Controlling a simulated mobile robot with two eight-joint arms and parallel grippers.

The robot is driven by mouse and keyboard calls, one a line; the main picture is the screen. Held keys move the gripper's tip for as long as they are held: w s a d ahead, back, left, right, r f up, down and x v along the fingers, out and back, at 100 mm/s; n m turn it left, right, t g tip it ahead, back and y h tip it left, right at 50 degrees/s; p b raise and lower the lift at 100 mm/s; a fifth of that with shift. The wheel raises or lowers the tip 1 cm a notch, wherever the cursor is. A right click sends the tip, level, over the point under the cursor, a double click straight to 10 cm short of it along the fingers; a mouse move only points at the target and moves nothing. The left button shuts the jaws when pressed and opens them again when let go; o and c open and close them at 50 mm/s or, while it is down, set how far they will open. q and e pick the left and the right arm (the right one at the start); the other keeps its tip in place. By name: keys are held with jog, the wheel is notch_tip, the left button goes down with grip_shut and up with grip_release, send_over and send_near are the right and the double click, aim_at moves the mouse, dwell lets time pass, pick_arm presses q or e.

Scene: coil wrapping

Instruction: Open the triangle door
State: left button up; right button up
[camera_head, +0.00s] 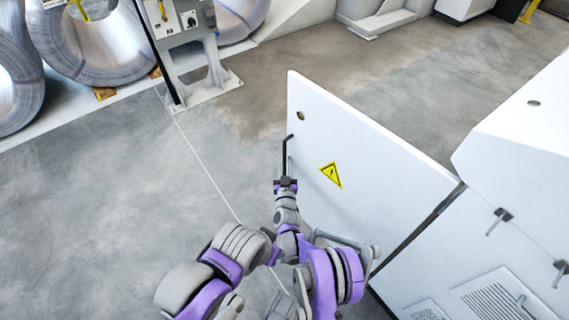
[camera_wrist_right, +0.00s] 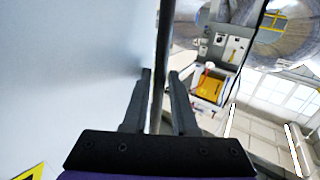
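The triangle door (camera_head: 365,150) is a white panel with a yellow warning triangle (camera_head: 331,174). It stands swung out from the white cabinet at a wide angle. A thin dark handle (camera_head: 285,150) is at its free edge. My right gripper (camera_head: 285,182) is at the lower part of this handle. In the right wrist view, the fingers of my right gripper (camera_wrist_right: 160,85) are apart, with the handle bar (camera_wrist_right: 164,40) between them. A narrow gap shows beside the right finger, and contact on the left is unclear. The door's face (camera_wrist_right: 70,70) fills the left. My left gripper is not visible.
The white cabinet (camera_head: 475,245) stands at the right, with small latches and vents. Large metal coils (camera_head: 95,45) and a control stand (camera_head: 188,30) are at the back left. The grey floor (camera_head: 90,220) left of the door is clear.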

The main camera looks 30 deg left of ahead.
jog(key=p+v, duration=0.2)
jog(key=v, duration=0.9)
jog(key=shift+f, duration=0.1)
dwell(0.5)
